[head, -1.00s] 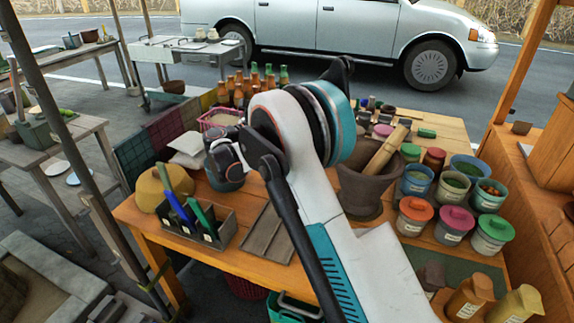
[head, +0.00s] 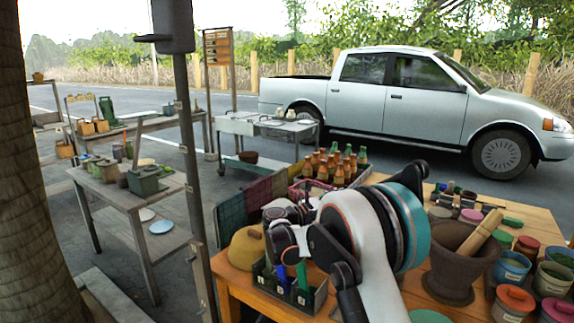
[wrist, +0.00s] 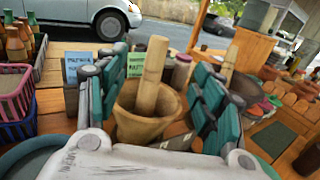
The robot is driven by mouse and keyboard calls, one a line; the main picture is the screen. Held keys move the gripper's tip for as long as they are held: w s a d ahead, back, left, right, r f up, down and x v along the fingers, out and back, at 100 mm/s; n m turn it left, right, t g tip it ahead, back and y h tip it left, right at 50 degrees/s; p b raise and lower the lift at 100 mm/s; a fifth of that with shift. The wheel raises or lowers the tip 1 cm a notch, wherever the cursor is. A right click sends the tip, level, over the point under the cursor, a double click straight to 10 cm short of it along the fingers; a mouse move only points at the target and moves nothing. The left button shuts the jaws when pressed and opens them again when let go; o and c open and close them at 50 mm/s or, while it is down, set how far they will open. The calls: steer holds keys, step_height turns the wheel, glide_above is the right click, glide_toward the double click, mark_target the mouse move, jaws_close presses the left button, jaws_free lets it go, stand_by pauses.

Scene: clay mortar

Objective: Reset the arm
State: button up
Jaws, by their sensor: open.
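My gripper (wrist: 158,82) shows in the wrist view with its two teal-padded fingers spread apart. It is open and nothing is held between the fingers. Beyond them, a brown clay mortar (wrist: 143,128) stands upright on the wooden table with a pale pestle (wrist: 150,76) leaning in it. In the head view the mortar (head: 452,270) and pestle (head: 481,232) are to the right of my raised, folded arm. My arm hides part of the table there, and the fingertips cannot be made out clearly.
Bottles (head: 338,168) stand in a crate behind my arm. Lidded pots (head: 512,302) crowd the right side, and a holder (head: 290,288) with coloured handles is at the front left. A post (head: 190,150) rises left of the table. A pickup truck (head: 420,105) is parked behind.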

steer(key=s+d+r+m+g+y, duration=0.1)
steer(key=s+d+r+m+y, duration=0.2)
steer(key=s, duration=0.4)
steer(key=s+d+r+m+y, duration=0.1)
steer(key=s+d+m+y, duration=0.25)
steer(key=s, duration=0.35)
steer(key=s+d+r+m+g+y, duration=0.15)
steer(key=s+m, duration=0.25)
steer(key=s, duration=0.4)
steer(key=s+a+f+m+y, duration=0.2)
steer(key=s+m, duration=0.2)
steer(key=s, duration=0.4)
steer(key=s+a+f+m+t+y, duration=0.1)
steer(key=s+a+f+m+y, duration=0.1)
steer(key=s, duration=0.6)
steer(key=s+a+f+m+y, duration=0.2)
steer(key=s+f+m+y, duration=0.1)
steer(key=s+m, duration=0.4)
steer(key=shift+s+f+y, duration=0.25)
steer(key=shift+s+y, duration=0.45)
steer(key=shift+s, duration=0.05)
steer(key=shift+a, duration=0.1)
steer(key=shift+c, duration=0.3)
